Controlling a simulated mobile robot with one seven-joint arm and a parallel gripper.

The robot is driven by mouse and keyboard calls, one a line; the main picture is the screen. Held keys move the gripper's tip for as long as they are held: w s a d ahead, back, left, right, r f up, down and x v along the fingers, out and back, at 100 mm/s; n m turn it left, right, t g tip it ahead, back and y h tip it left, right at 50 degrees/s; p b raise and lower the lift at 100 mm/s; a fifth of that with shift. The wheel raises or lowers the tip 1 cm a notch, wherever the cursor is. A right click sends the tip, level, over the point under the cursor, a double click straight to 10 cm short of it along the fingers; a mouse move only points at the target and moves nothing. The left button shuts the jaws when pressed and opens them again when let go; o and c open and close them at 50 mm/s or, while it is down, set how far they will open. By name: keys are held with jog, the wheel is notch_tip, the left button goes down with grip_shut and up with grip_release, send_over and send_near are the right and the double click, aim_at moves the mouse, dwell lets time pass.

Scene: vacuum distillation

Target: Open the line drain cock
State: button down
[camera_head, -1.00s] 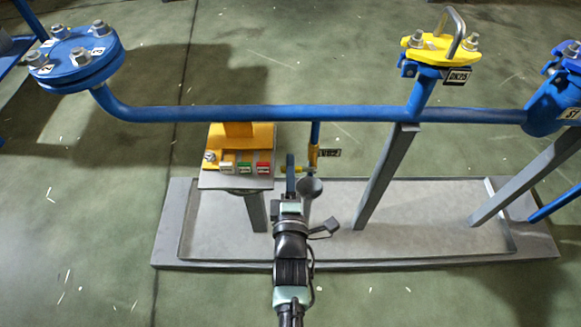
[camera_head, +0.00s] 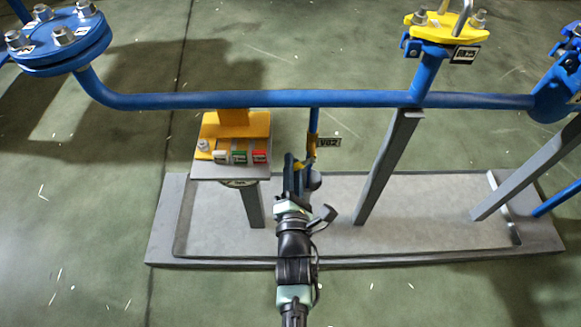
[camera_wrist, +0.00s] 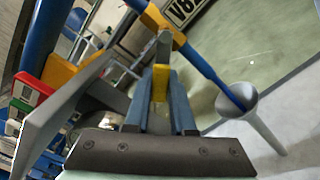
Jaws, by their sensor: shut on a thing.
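The line drain cock (camera_head: 312,146) is a small orange-yellow valve on a thin vertical blue pipe below the long blue line. Its body also shows at the top of the wrist view (camera_wrist: 158,18). Its lever has a grey part and a yellow grip (camera_wrist: 160,83) pointing towards me. My gripper (camera_head: 297,168) is at the cock, and in the wrist view its two blue-grey fingers (camera_wrist: 161,85) are shut on the yellow grip. The fingers hide part of the lever in the head view, and its exact angle is hard to tell there.
A tag (camera_head: 329,142) hangs beside the cock. A grey funnel (camera_wrist: 238,103) is under the pipe outlet. A stand with red, green and white labels (camera_head: 240,157) is close on the left. A grey support post (camera_head: 388,167) rises on the right. The grey base plate (camera_head: 400,215) lies below.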

jog(key=shift+d+f+n+b, duration=0.35)
jog(key=shift+d+n+b, duration=0.25)
jog(key=shift+n, duration=0.85)
jog(key=shift+d+f+n+b, duration=0.45)
jog(key=shift+n+b, duration=0.3)
jog(key=shift+n, duration=0.65)
jog(key=shift+d+f+n+b, duration=0.3)
jog(key=shift+d+n+b, duration=0.3)
jog(key=shift+n, duration=0.85)
jog(key=c, duration=0.8)
grip_release()
jog(key=shift+o, duration=0.2)
jog(key=shift+s, duration=0.1)
jog(key=s+p, duration=0.1)
jog(key=s, duration=1.1)
jog(key=shift+s, duration=0.4)
